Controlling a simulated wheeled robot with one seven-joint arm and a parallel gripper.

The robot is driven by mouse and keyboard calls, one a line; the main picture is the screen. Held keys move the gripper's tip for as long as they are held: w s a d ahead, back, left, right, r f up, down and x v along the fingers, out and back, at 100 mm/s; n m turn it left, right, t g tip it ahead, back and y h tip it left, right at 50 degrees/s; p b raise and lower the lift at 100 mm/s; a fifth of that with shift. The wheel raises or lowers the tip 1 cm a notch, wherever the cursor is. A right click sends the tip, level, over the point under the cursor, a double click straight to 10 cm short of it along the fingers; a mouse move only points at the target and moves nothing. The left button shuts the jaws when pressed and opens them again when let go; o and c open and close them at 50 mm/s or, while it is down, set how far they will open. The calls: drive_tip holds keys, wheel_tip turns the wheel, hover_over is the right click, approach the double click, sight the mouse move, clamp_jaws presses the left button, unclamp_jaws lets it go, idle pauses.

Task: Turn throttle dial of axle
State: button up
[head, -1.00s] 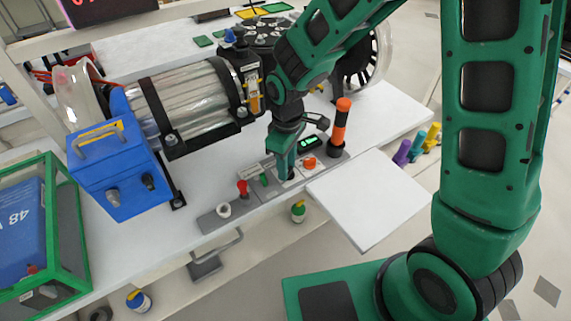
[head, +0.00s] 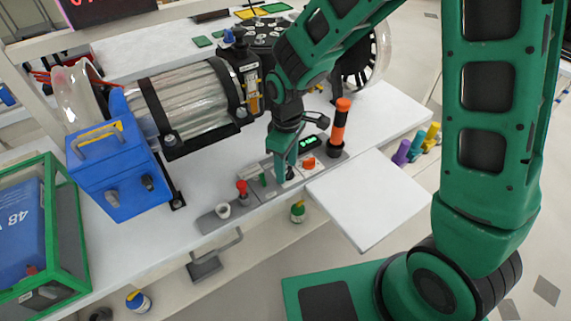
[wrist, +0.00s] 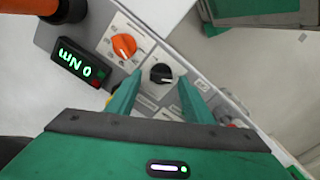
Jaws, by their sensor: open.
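A black dial (wrist: 160,74) with a pale pointer mark sits on the grey control panel (wrist: 146,58). An orange dial (wrist: 124,46) sits beside it on the same panel, also in the head view (head: 309,163). The labels are too small to read, so I cannot tell which is the throttle dial. My gripper (wrist: 158,79) is open, its green fingertips on either side of the black dial. Whether they touch it is unclear. In the head view my gripper (head: 284,172) is low over the panel and partly hides the black dial (head: 290,174).
A blue box (head: 117,177) and a metal cylinder (head: 192,103) stand behind. A bare white board (head: 366,199) lies in front.

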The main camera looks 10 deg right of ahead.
sight(287, 169)
wheel_tip(287, 169, up, 10)
drive_tip(key=shift+r, duration=0.25)
drive_tip(key=shift+d, duration=0.1)
idle(0.5)
drive_tip(key=s+d+r+m, duration=0.1)
drive_tip(key=d+r+m, duration=0.1)
drive_tip(key=d, duration=0.4)
drive_tip(key=s+d+r+m, duration=0.1)
drive_tip(key=d+r+m, duration=0.15)
drive_tip(key=d, duration=0.35)
drive_tip(key=s+d+r+m, duration=0.1)
drive_tip(key=s+d+m, duration=1.1)
drive_tip(key=s+d, duration=0.6)
drive_tip(key=shift+s+d+r+m, duration=0.3)
drive_tip(key=shift+s+r+m, duration=0.1)
drive_tip(key=shift+s, duration=0.55)
drive_tip(key=shift+w+f, duration=0.25)
drive_tip(key=shift+w, duration=0.4)
